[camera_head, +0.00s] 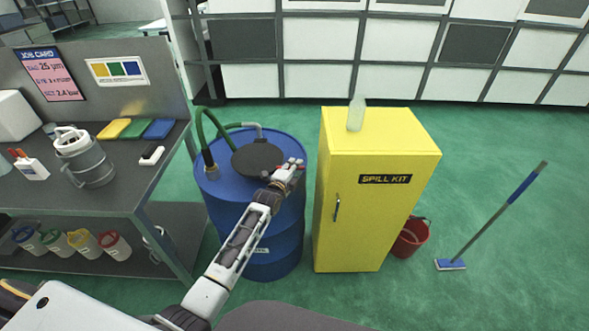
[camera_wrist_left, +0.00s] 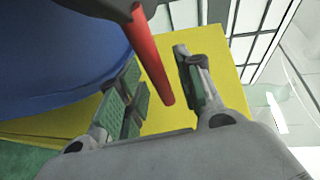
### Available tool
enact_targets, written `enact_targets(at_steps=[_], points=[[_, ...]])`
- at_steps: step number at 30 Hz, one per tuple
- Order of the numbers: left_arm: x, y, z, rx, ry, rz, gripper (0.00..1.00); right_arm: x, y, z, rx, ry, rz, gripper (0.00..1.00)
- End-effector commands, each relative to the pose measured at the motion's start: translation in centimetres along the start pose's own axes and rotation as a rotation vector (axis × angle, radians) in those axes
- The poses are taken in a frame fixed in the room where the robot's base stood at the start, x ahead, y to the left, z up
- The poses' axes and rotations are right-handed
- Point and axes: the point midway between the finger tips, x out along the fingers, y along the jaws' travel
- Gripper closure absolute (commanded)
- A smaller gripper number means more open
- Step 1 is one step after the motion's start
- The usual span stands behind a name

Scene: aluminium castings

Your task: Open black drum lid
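The black drum lid (camera_head: 258,158) is a dark round disc lying flat on top of the blue drum (camera_head: 280,235). A red bar (camera_wrist_left: 152,62) with a dark end shows in the wrist view; it appears to be the lid's handle, and small red parts show at the lid's right edge in the head view. My left gripper (camera_head: 291,172) is at that right edge. In the wrist view its two fingers (camera_wrist_left: 166,92) are apart, with the bar's tip between them and no clear grip on it. My right gripper is not in view.
A yellow spill kit cabinet (camera_head: 370,200) stands close to the drum's right, with a clear bottle (camera_head: 356,113) on top. A green hose (camera_head: 204,135) rises from the drum's left. A workbench (camera_head: 115,190) stands left. A red bucket (camera_head: 411,238) and mop (camera_head: 500,215) are farther right.

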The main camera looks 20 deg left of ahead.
Motion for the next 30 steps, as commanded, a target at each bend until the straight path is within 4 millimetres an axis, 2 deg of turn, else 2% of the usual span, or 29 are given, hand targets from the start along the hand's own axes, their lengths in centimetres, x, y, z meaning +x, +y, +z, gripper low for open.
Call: enact_targets(at_steps=[12,14,21,30], points=[[0.38,-0.06,-0.01,-0.001,0.000,-0.001,0.65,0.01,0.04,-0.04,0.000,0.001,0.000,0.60],[0.37,-0.06,-0.01,-0.001,0.000,-0.001,0.70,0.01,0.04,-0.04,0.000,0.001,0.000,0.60],[0.36,-0.06,-0.01,-0.001,0.000,-0.001,1.00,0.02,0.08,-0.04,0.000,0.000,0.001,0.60],[0.36,-0.03,-0.01,0.000,0.000,0.000,1.00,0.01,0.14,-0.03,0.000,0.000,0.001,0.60]])
